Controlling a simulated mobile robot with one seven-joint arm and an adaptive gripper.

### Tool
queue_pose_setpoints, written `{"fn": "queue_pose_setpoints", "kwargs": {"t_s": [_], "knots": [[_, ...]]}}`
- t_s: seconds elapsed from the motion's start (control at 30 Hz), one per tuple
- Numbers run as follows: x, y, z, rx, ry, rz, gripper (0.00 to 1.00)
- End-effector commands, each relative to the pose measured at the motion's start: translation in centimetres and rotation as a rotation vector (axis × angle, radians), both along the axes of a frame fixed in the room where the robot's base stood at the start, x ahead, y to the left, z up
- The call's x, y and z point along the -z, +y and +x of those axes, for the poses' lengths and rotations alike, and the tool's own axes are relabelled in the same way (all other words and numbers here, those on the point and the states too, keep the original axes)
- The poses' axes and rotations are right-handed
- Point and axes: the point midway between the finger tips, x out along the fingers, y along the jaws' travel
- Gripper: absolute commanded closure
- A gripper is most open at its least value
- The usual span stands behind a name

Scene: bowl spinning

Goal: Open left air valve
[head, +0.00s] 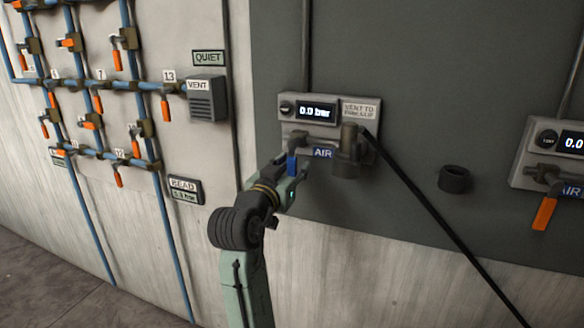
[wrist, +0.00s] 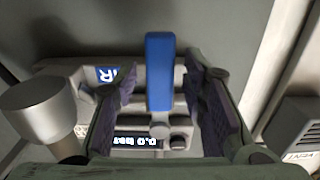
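The left air valve panel (head: 330,108) is grey, with a display reading 0.0 bar and an AIR label (head: 322,153). Its blue valve handle (head: 292,163) hangs down below the valve body, left of the label. In the wrist view, which shows the panel upside down, the blue handle (wrist: 159,75) stands between the two dark purple-padded fingers of my gripper (wrist: 160,90). A narrow gap shows on each side of the handle, so the fingers are open around it. In the head view my gripper (head: 290,172) is at the panel's lower left and partly hides the handle.
A hose coupling (head: 347,150) with a black hose (head: 440,220) sits right of the handle. A second panel (head: 537,145) with an orange handle (head: 544,213) is at the far right. A vent box (head: 206,99) and blue pipes with orange-handled valves are at left.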

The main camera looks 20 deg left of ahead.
Motion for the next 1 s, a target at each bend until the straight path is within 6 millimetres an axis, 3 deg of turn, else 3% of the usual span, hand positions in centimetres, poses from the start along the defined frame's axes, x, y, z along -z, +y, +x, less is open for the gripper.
{"fn": "queue_pose_setpoints", "kwargs": {"t_s": [0.57, 1.0], "knots": [[-0.01, 0.0, -0.04, 0.0, 0.0, 0.0, 0.99], [-0.01, 0.0, -0.05, 0.0, 0.0, 0.0, 1.0]]}}
